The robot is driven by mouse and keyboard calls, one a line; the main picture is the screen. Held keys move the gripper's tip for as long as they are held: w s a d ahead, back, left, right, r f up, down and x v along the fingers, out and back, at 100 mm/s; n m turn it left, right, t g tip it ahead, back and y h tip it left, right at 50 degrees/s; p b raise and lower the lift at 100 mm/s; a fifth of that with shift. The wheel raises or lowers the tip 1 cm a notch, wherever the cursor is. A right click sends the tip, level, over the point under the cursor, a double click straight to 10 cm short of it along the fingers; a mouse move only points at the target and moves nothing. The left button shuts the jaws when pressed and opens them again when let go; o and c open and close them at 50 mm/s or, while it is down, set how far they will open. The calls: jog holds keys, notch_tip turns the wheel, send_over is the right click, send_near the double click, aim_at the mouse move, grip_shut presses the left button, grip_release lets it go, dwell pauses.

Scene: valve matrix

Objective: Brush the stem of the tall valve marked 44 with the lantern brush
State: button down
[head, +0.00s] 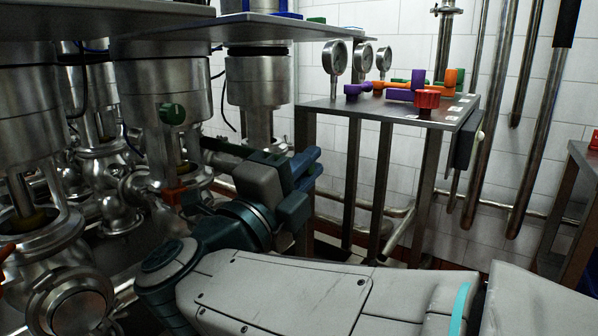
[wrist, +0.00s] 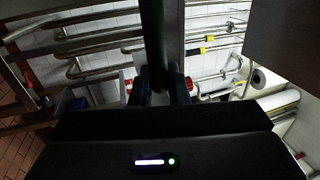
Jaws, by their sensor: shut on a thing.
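My gripper (head: 300,168) has dark blue fingers and is shut on a dark green bar, which I take to be the lantern brush (head: 228,147). The bar runs left from the fingers towards the steel valves. In the wrist view the brush (wrist: 153,40) stands upright in the picture between the fingers of my gripper (wrist: 162,82). I cannot make out its bristle end. Several tall steel valves stand at the left; the nearer middle one (head: 163,85) has an open lower part with a stem. No mark 44 is readable, so I cannot tell which valve it is.
A steel table (head: 395,110) holds gauges (head: 335,58), a red knob (head: 427,100) and purple, orange and green parts. A steel plate (head: 210,22) overhangs the valves. Pipes (head: 545,120) run up the white tiled wall. The valve row is crowded around my gripper.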

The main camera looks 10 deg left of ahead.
jog(key=shift+s+d+b, duration=0.35)
jog(key=shift+s+d, duration=0.05)
jog(key=shift+d, duration=0.5)
jog(key=shift+s+d+b, duration=0.3)
jog(key=shift+s+d, duration=0.05)
jog(key=shift+d, duration=0.5)
jog(key=shift+s+d+b, duration=0.35)
jog(key=shift+s+d, duration=0.05)
jog(key=shift+d, duration=0.5)
jog(key=shift+s, duration=0.1)
